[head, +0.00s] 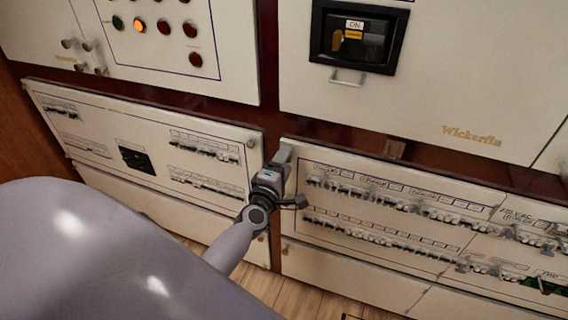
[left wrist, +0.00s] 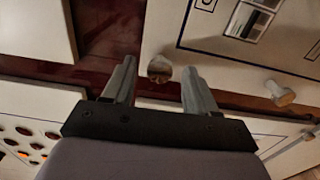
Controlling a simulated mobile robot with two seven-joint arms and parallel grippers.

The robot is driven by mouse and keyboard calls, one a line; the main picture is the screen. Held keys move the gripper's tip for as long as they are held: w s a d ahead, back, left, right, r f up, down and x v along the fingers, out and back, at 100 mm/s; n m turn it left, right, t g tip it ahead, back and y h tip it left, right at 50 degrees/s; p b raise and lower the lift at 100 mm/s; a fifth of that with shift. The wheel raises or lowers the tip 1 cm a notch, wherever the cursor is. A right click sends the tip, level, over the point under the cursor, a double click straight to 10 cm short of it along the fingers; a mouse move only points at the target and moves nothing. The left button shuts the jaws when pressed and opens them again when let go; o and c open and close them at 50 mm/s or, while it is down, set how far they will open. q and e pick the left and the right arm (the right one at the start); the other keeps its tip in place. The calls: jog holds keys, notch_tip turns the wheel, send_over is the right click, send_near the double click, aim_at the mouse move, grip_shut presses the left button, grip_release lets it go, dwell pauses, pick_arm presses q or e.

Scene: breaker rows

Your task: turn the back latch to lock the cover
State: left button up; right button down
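In the head view my left gripper (head: 283,156) is in front of the gap between two lower cream panels, near the upper left corner of the right breaker panel (head: 330,158). In the left wrist view its two fingers (left wrist: 159,66) are apart. A small round metal knob (left wrist: 160,69) shows between the fingertips, at the edge of a cream panel; I see no contact. A second knob (left wrist: 281,93) is farther right. I cannot tell for sure which of these is the back latch. The gripper hides part of the panel corner in the head view. My right gripper is not in view.
Rows of breaker switches (head: 365,195) cover the right panel. A left lower panel (head: 100,125) carries more switches. Above is a black-framed breaker (head: 357,36) labelled ON, with a metal handle (head: 348,79) below.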

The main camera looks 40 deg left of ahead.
pick_arm(q)
jog(key=v, duration=0.7)
dwell(0.5)
dwell(0.3)
jog(key=s+d+f+m+g+h+p, duration=0.1)
jog(key=s+d+f+m+g+h, duration=0.2)
jog(key=s+m, duration=0.6)
jog(key=s+d+f+m+g+h+p, duration=0.1)
jog(key=s+d+f+m+g+h, duration=0.2)
jog(key=m, duration=1.1)
jog(key=s+d+f+g, duration=0.1)
jog(key=s+d+f, duration=0.2)
jog(key=s+d, duration=0.3)
jog(key=shift+s+f+h+p, duration=0.15)
jog(key=shift+f+h+p, duration=0.15)
jog(key=shift+f+p, duration=0.05)
jog(key=shift+c, duration=1.4)
jog(key=shift+d, duration=0.15)
